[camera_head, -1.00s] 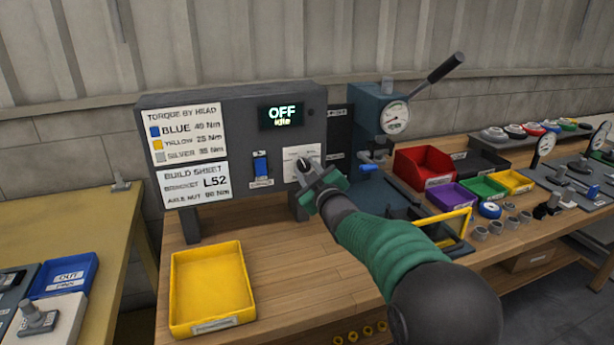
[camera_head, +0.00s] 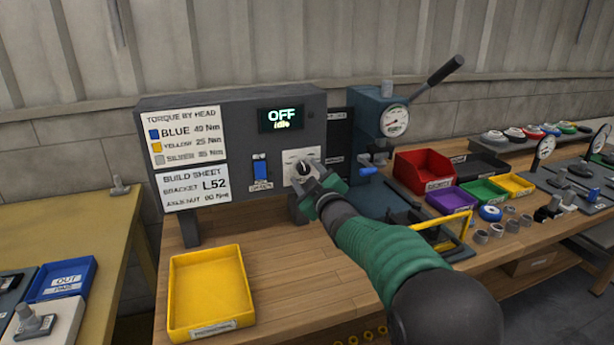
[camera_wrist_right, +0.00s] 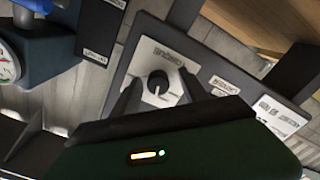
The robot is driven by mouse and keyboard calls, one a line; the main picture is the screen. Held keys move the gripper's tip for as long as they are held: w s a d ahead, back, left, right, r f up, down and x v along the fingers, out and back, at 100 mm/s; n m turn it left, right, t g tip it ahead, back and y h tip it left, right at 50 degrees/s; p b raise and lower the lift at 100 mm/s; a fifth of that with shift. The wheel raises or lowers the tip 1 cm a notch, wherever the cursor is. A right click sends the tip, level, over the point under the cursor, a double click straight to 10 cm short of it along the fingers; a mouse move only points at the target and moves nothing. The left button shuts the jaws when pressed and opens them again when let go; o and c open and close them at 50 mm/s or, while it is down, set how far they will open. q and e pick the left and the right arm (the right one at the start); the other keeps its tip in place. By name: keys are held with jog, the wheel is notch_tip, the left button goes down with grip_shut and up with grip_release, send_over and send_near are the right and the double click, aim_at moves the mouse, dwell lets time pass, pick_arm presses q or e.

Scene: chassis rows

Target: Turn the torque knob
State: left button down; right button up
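The torque knob (camera_head: 303,168) is a dark round knob on a white plate on the front of the grey control panel (camera_head: 240,150). In the right wrist view the knob (camera_wrist_right: 158,84) has a white pointer line, which points down toward the gripper. My right gripper (camera_head: 319,174) is just in front of the knob, slightly to its right in the head view. In the wrist view its two dark fingers (camera_wrist_right: 160,92) are apart, one on each side of the knob, with gaps showing. The display (camera_head: 281,118) reads OFF, idle. My left gripper is not in view.
A gauge press (camera_head: 392,120) with a lever stands right of the panel. A yellow tray (camera_head: 210,290) lies on the bench in front. Red, purple, green and yellow bins stand at right.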

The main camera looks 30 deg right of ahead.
jog(key=shift+r, duration=0.15)
jog(key=shift+s, duration=0.3)
jog(key=p+v, duration=0.1)
jog(key=v, duration=1.5)
jog(key=shift+a+p, duration=0.2)
jog(key=shift+p, duration=0.15)
jog(key=w+d+m+p, duration=0.1)
jog(key=w+m+p, duration=0.1)
jog(key=w, duration=0.3)
jog(key=w+d+m+p, duration=0.1)
jog(key=w+m+p, duration=0.1)
jog(key=w+p, duration=0.2)
jog(key=w+d+m+p, duration=0.2)
jog(key=w+m+p, duration=0.1)
jog(key=w, duration=0.4)
jog(key=shift+w+r, duration=0.1)
jog(key=shift+r, duration=0.2)
